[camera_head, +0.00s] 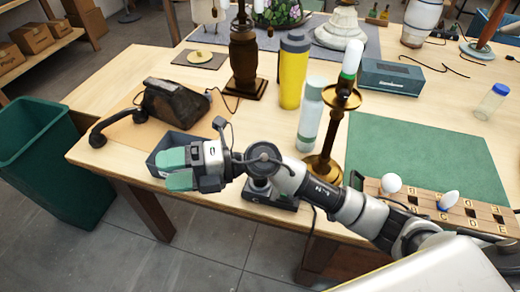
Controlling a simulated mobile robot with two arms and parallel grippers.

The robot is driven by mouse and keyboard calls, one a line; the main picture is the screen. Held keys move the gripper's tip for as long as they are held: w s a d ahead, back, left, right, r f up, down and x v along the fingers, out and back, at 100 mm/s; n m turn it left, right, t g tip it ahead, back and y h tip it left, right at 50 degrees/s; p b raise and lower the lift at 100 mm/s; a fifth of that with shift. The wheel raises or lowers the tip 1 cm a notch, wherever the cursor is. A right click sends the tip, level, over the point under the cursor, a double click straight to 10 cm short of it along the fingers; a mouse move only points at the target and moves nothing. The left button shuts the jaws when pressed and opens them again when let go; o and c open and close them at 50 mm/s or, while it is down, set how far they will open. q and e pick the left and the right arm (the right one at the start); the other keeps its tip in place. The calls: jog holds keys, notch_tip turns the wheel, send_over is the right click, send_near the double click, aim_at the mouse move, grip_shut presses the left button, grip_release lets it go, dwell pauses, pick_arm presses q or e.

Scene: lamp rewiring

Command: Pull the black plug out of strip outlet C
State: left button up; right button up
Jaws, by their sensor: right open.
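My right arm comes in from the lower right and reaches left across the front of the table. My right gripper (180,169) has green-padded fingers, open and apart, with nothing seen between them. It is over the front left edge, in front of a dark blue tray. A dark strip-like block (282,201) lies at the table's front edge, largely hidden under my arm. A letter on it looks like C, but I cannot read it surely. I cannot make out the black plug clearly; the arm covers much of that area. My left gripper is not in view.
The blue tray (160,146) and a dark old device (175,103) stand at left. A brass candlestick lamp (324,165), a pale bottle (310,115) and a yellow bottle (292,72) stand behind my arm. A lettered wooden rack (426,203) with bulbs is at right. The green mat (420,150) is clear.

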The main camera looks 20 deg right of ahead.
notch_tip(320, 180, down, 7)
jog(key=w+d+n+g+h, duration=0.1)
jog(key=d+n+g+h, duration=0.25)
jog(key=h, duration=0.25)
jog(key=w+d+f+h, duration=0.1)
jog(key=w+d+h, duration=0.1)
jog(key=d+h, duration=0.2)
jog(key=w+d+f+t+h, duration=0.1)
jog(key=w+d+h, duration=0.2)
jog(key=d, duration=0.3)
jog(key=w+d+f+m+h, duration=0.1)
jog(key=w+d+h, duration=0.1)
jog(key=d+h, duration=0.3)
jog(key=shift+w+d+f+t, duration=0.2)
jog(key=shift+w+d+t, duration=0.1)
jog(key=shift+d, duration=0.1)
jog(key=shift+d+f, duration=0.1)
jog(key=shift+f, duration=0.15)
notch_tip(320, 180, down, 10)
jog(key=p, duration=0.2)
jog(key=shift+f+p, duration=0.15)
jog(key=shift+p, duration=0.2)
jog(key=c, duration=1)
